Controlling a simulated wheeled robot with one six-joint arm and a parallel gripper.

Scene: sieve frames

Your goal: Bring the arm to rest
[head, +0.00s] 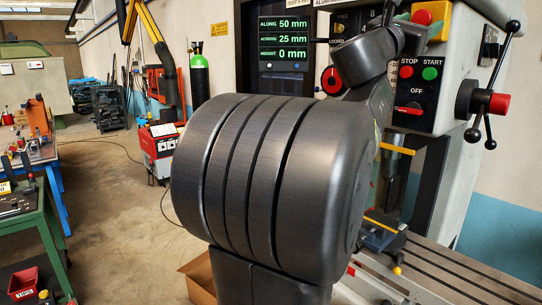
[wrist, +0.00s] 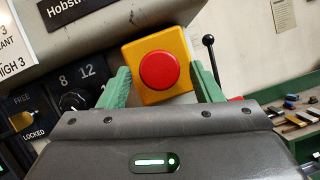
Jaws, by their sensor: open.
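My gripper (wrist: 160,70) shows in the wrist view as two green fingers spread apart. They are open, with nothing held between them. Beyond and between them in the picture is a red push button (wrist: 158,70) on a yellow box (wrist: 134,56). I cannot tell how far the fingers are from the box. The same red button (head: 422,17) shows at the upper right of that view.
The machine's control panel (head: 415,90) with stop and start buttons is close to my arm at right. A lever with a red hub (head: 497,104) sticks out beside it. A green bench (head: 28,225) stands at left. Open floor (head: 120,230) lies between.

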